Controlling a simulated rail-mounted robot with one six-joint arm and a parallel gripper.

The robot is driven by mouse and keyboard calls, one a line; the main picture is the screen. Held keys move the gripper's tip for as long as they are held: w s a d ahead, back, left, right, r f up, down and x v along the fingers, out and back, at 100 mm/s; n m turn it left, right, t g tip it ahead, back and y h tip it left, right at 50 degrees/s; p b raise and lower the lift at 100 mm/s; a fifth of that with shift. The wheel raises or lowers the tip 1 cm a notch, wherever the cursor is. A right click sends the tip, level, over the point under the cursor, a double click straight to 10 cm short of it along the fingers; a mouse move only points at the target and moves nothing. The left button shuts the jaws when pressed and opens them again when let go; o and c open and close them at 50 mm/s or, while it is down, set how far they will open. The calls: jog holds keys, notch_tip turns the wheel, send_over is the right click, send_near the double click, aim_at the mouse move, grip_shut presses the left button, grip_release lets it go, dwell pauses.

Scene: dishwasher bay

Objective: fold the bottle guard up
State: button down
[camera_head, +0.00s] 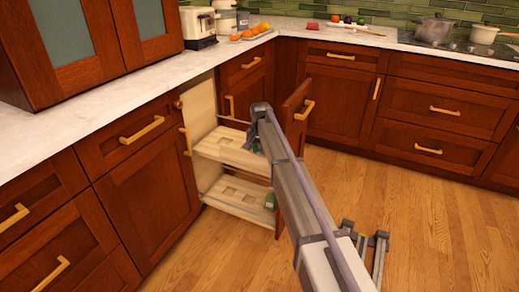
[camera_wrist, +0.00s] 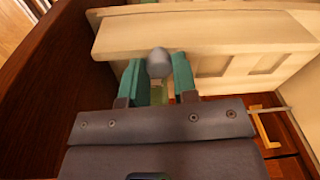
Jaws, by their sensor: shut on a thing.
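My gripper (camera_wrist: 158,72) is at the pull-out cabinet unit, with its two green fingertips closed around a grey round knob (camera_wrist: 157,62). A pale yellow-green surface shows in the gap below the knob. I cannot tell how the knob joins the bottle guard, and the guard itself is not clearly visible. In the head view, my gripper is mostly hidden behind my arm, near the upper shelf (camera_head: 231,154) of the unit. A green bottle-like item (camera_head: 270,201) stands on the lower shelf (camera_head: 237,199). The upper shelf's pale side wall (camera_wrist: 210,32) lies just beyond the fingertips.
The unit's dark wooden front (camera_head: 294,108) stands pulled out beside my arm; its inner face (camera_wrist: 50,75) fills the wrist view's left. Closed cabinets flank the unit. The wooden floor (camera_head: 430,215) to the right is largely clear. A marble counter (camera_head: 130,95) runs above.

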jog(key=c, duration=0.9)
grip_release()
jog(key=r+p, duration=0.7)
jog(key=s+r+p, duration=0.1)
jog(key=r+p, duration=0.3)
jog(key=shift+d, duration=0.1)
jog(key=shift+f, duration=0.15)
